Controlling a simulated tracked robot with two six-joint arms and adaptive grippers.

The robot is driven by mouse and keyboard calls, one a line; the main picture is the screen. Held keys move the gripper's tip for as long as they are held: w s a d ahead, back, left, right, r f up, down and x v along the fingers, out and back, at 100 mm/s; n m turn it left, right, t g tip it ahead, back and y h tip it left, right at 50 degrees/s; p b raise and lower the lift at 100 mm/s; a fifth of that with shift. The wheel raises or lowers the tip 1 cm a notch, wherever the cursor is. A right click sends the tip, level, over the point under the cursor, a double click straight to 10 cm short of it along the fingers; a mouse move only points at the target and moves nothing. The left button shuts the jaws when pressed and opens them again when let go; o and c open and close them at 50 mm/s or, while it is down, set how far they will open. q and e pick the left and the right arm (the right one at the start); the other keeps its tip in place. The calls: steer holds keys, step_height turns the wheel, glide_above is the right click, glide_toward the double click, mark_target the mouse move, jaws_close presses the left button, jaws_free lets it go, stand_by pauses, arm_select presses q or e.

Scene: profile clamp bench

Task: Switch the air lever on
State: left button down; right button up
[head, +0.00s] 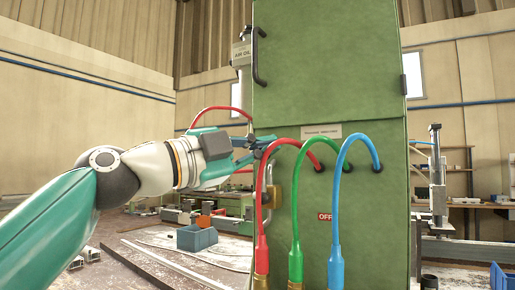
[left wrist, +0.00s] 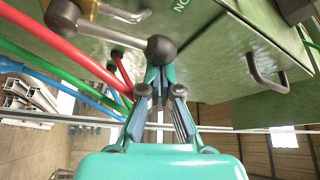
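The air lever shows in the left wrist view as a grey arm with a dark round knob (left wrist: 160,47), joined to a pivot beside a brass valve body (left wrist: 88,8). In the head view the brass valve body (head: 275,195) sits on the front of the green cabinet, partly behind the red hose. My left gripper (head: 262,143) is at the cabinet front, above the valve. In the left wrist view its fingertips (left wrist: 160,76) are drawn together right by the knob, which overlaps them; contact is unclear. My right gripper is out of view.
Red (head: 262,215), green (head: 296,215) and blue (head: 336,215) hoses arch from the cabinet (head: 370,225) close to the hand. A red OFF label (head: 325,216) is right of the valve. A dark door handle (head: 258,55) is above. A blue-grey bin (head: 196,238) stands on the bench.

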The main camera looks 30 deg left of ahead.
arm_select(q)
steer(key=s, duration=0.9)
steer(key=shift+s+a+f+b, duration=0.2)
steer(key=shift+a+b, duration=0.05)
steer(key=shift+b, duration=0.05)
stand_by(0.4)
